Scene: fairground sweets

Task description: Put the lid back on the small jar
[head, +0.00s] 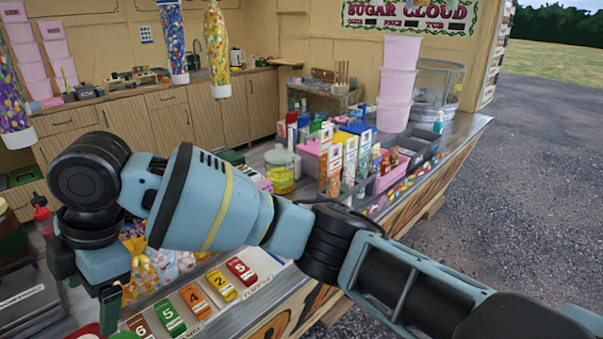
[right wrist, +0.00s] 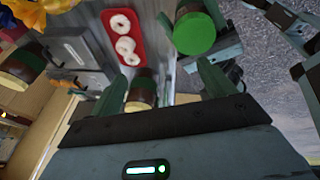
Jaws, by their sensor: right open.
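My right gripper (head: 108,312) is low at the left of the head view, above the counter. In the right wrist view its two fingers (right wrist: 163,92) are apart. A small jar (right wrist: 140,90) with a brown band and a pale part shows between the fingers, beyond them; whether the fingers flank it I cannot tell. A round green lid (right wrist: 194,34) shows just above the right-hand finger, in front of a brownish jar body. Whether it sits on that jar is unclear. Another brown-and-cream jar (right wrist: 18,66) is at the left edge. My left gripper is not recognisable in either view.
A red tray (right wrist: 112,14) holds ring doughnuts. Numbered coloured blocks (head: 195,300) line the counter's front. Sweet bags (head: 140,275) stand behind my gripper. A red bottle (head: 42,215) is at the left. Filled tubes (head: 172,40) hang above. Pink tubs (head: 398,85) are farther right.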

